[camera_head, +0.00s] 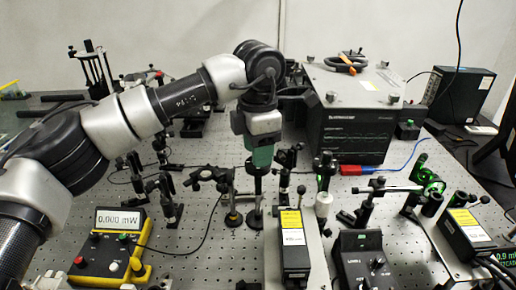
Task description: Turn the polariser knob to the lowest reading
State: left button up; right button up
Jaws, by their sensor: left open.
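My left arm reaches in from the left, and its gripper (258,165) points down over the middle of the optical bench (215,240). It is open. Just below it are a dark post and mount (256,190); whether the fingers touch them is unclear. I cannot make out the polariser knob; the gripper may hide it. A yellow and black meter (118,240) at the lower left reads 0.000 mW (119,220). My right gripper is not in view.
Several optic mounts on posts (168,195) stand close left of the gripper. Black boxes with yellow labels (293,245) stand at front centre and right. A large black instrument (350,130) stands behind. Green light shows on mounts at the right (428,178).

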pick_arm(q)
notch_tip(320, 180, up, 11)
jog(key=shift+f, duration=0.2)
dwell(0.3)
